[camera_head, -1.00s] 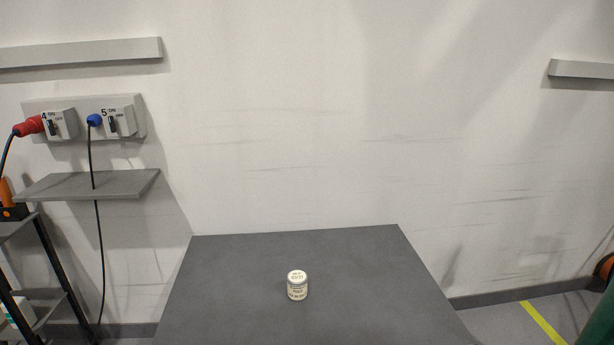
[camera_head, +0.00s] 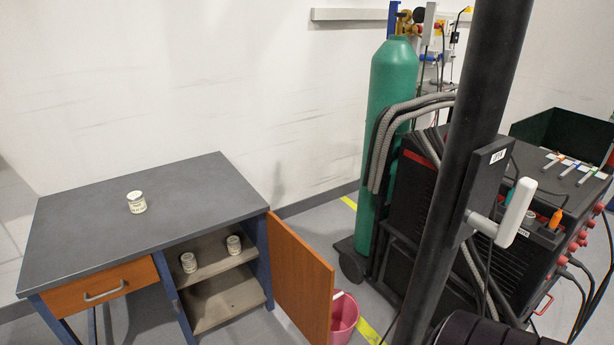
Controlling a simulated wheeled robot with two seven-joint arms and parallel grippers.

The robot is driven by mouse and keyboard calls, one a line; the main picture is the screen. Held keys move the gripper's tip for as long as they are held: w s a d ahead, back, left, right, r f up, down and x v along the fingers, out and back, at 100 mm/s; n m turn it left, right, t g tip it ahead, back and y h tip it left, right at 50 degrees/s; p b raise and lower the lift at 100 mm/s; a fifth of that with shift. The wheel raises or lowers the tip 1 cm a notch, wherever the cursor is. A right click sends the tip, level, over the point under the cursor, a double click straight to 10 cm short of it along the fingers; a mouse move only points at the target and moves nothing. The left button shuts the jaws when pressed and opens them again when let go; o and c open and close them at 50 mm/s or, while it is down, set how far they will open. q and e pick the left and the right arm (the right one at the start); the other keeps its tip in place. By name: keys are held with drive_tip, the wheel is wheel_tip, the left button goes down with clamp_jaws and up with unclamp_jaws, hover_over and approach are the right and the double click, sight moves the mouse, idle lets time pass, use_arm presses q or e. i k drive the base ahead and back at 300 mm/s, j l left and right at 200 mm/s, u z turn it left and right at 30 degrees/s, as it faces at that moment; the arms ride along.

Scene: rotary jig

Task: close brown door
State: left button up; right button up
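The brown door (camera_head: 301,284) is hinged at the right side of the grey-topped workbench (camera_head: 95,221) and stands wide open, swung out toward the front right. The open cabinet shows a shelf (camera_head: 215,262) with two small white jars, one on the left (camera_head: 189,263) and one on the right (camera_head: 234,245). A third white jar (camera_head: 137,202) stands upright on the bench top. Neither of my grippers shows in the head view.
A brown drawer (camera_head: 100,288) with a grey handle is shut at the bench's left. A pink bucket (camera_head: 344,318) stands behind the door. A green gas cylinder (camera_head: 392,100) and a black welding machine (camera_head: 400,240) fill the right, with a dark pole (camera_head: 470,140) in front.

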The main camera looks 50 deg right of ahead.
sight(302, 281)
drive_tip(key=k+l, duration=0.25)
drive_tip(key=l, duration=0.15)
drive_tip(key=k+l, duration=0.25)
drive_tip(key=l, duration=0.2)
drive_tip(key=k+l, duration=0.55)
drive_tip(key=l, duration=0.3)
